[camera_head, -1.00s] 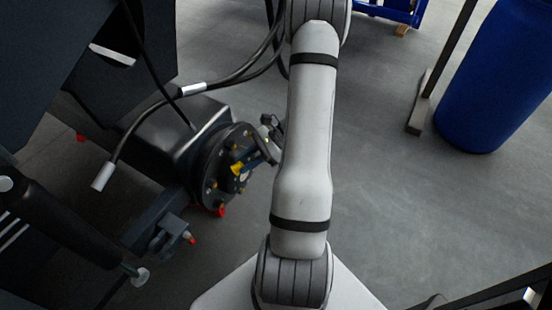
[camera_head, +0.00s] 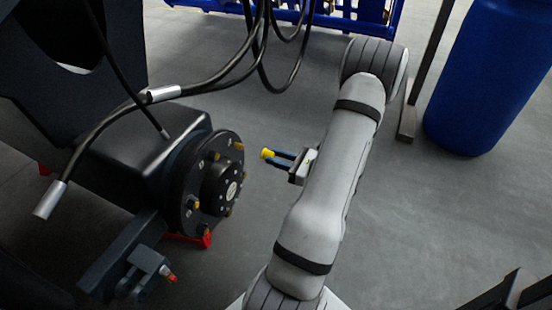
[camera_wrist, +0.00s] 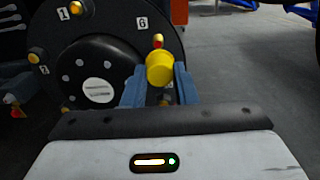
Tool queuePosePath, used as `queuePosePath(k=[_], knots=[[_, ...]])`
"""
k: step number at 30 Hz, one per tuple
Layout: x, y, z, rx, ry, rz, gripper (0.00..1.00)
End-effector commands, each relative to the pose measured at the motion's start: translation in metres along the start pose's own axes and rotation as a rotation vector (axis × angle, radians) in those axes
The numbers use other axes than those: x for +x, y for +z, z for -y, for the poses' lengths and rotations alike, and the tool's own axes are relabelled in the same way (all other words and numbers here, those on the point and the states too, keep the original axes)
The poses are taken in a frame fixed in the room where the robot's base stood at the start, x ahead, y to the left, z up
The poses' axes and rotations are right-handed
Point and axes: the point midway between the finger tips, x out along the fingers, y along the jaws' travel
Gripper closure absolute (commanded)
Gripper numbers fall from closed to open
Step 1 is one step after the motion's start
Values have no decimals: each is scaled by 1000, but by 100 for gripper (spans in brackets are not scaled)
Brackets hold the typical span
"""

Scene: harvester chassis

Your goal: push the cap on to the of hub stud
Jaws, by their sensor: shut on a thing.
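My gripper (camera_head: 276,158) is shut on a yellow cap (camera_head: 267,154) and holds it in the air, clear of the hub's right side. In the wrist view the cap (camera_wrist: 159,70) sits between the two blue fingers of my gripper (camera_wrist: 160,84). The hub (camera_head: 218,185) is a dark round flange with several studs around a raised centre. In the wrist view the hub (camera_wrist: 112,47) carries number labels 1, 2 and 6. A stud with a red and yellow tip (camera_wrist: 158,41) shows just above the cap, near label 6. Yellow pieces sit at labels 1 (camera_wrist: 77,9) and 2 (camera_wrist: 34,57).
Black hoses (camera_head: 125,105) hang above the hub and behind it. A bracket with a red-tipped pin (camera_head: 148,272) juts out below the hub. A blue barrel (camera_head: 490,80) stands at the upper right. The floor right of the hub is clear.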

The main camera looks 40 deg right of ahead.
Motion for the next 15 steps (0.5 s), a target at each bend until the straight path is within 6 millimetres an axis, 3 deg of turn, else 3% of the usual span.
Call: queuePosePath(k=[7, 15], knots=[[1, 4, -2, 9, 4, -1, 87], [27, 2, -3, 8, 8, -2, 87]])
